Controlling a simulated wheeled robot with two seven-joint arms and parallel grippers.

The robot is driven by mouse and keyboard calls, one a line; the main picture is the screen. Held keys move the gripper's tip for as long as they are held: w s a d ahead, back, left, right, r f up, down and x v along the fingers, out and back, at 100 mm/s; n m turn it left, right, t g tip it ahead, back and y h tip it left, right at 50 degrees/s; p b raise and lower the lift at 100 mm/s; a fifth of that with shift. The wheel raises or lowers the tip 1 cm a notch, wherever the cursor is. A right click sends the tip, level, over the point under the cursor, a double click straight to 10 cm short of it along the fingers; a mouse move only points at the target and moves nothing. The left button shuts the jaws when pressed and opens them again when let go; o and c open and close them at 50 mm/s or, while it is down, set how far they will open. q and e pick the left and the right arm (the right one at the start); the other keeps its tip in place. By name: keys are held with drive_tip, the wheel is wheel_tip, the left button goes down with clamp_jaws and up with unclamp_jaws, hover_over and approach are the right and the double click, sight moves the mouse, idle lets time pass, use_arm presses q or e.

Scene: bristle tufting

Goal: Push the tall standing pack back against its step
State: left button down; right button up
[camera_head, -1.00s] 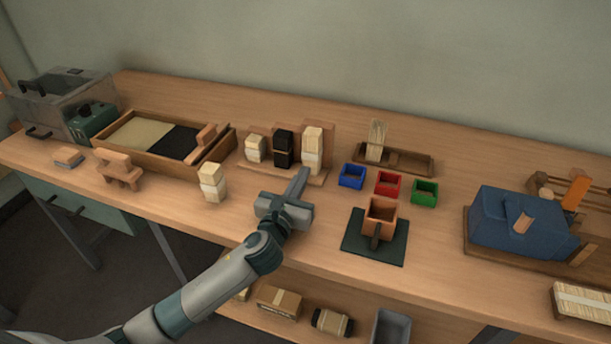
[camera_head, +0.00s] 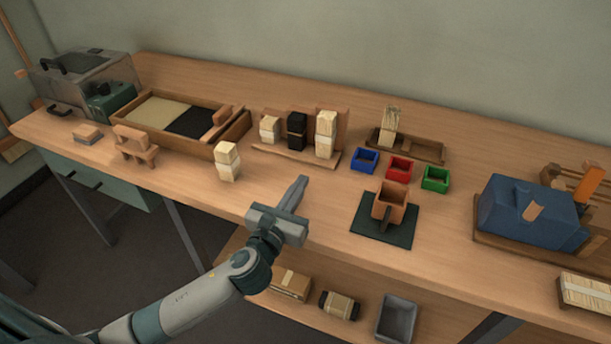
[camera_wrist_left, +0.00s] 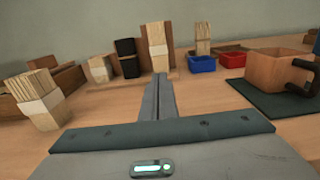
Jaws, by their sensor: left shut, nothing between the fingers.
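The tall standing pack (camera_head: 326,136) is a cream bristle bundle with a pale band. It stands upright at the right end of a low stepped wooden rack (camera_head: 300,155), and also shows in the left wrist view (camera_wrist_left: 157,50). Its wooden step (camera_head: 343,122) rises behind it; I cannot tell whether they touch. My left gripper (camera_head: 301,182) is shut and empty, in front of the rack and apart from the pack. In the left wrist view its fingers (camera_wrist_left: 161,80) point toward the pack and overlap its lower part. My right gripper is not in view.
A black pack (camera_head: 296,130) and a shorter cream pack (camera_head: 269,130) stand left on the rack. A loose banded pack (camera_head: 227,160) stands nearer the front. Blue (camera_head: 364,160), red (camera_head: 400,169) and green (camera_head: 436,178) bins lie right, with a cup (camera_head: 390,205) on a dark mat.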

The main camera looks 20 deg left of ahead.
use_arm(q)
drive_tip(key=shift+s, duration=0.8)
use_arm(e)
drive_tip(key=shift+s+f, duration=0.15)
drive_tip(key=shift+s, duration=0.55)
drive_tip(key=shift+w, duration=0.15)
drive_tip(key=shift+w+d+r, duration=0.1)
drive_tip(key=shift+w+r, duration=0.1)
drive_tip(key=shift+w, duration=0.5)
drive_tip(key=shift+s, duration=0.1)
